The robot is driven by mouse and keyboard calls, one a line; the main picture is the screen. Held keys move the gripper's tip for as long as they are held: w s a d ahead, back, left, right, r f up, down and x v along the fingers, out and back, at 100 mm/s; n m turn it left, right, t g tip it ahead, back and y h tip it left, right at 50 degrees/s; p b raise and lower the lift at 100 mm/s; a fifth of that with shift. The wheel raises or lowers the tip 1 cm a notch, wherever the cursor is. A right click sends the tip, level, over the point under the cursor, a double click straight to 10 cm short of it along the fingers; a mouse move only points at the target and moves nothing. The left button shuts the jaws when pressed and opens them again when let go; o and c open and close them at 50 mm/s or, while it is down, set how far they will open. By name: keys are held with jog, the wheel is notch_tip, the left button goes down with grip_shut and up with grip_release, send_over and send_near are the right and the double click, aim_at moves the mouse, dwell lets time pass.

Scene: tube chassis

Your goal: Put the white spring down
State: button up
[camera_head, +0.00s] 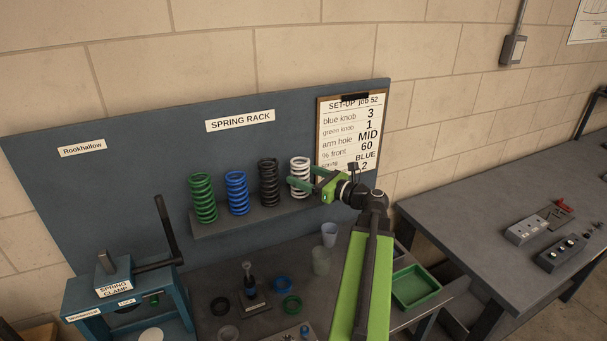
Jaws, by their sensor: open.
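The white spring (300,167) stands upright at the right end of the spring rack shelf (232,220), beside a black spring (269,182). My gripper (301,183) is open at the white spring, with its green fingers at the spring's middle height. The fingers cover part of the spring, and I cannot tell whether they touch it. My arm reaches in from the bottom right.
A blue spring (237,193) and a green spring (203,198) stand further left on the shelf. A blue spring clamp (125,298) stands lower left. Rings, cups (321,261) and a green tray (414,287) lie below. A clipboard (350,130) hangs behind my gripper.

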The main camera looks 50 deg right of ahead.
jog(key=s+d, duration=0.1)
jog(key=s, duration=0.9)
jog(key=shift+s+d, duration=0.2)
jog(key=shift+s, duration=0.2)
jog(key=shift+w, duration=0.1)
